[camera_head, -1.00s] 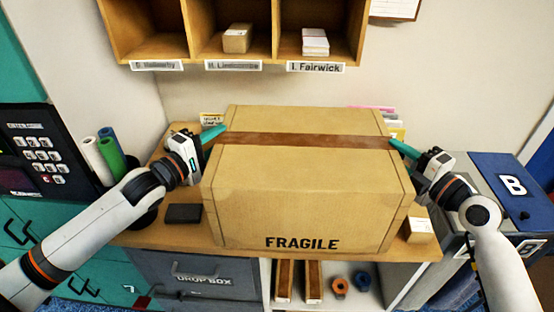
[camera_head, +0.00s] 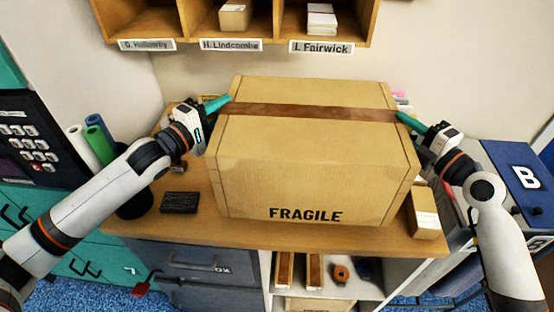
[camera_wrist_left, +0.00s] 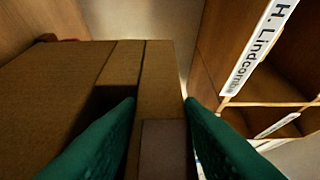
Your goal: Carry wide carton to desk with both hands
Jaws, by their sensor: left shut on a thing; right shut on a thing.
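The wide brown carton (camera_head: 310,160), marked FRAGILE with a brown tape strip across its top, is over the wooden desk (camera_head: 190,225). It looks upright and level. I cannot tell whether its underside touches the desk top. My left gripper (camera_head: 217,104) is shut on the carton's upper left edge. In the left wrist view its green fingers (camera_wrist_left: 160,120) stand on both sides of a narrow strip of the carton (camera_wrist_left: 155,75). My right gripper (camera_head: 404,121) is shut on the upper right edge; the carton partly hides its fingertips.
A dark flat box (camera_head: 180,202) lies left of the carton, and a small box (camera_head: 424,212) stands close on its right. Rolled tubes (camera_head: 95,140) stand at the left. Labelled pigeonholes (camera_head: 110,20) hang behind. A blue bin marked B (camera_head: 515,180) is at the right.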

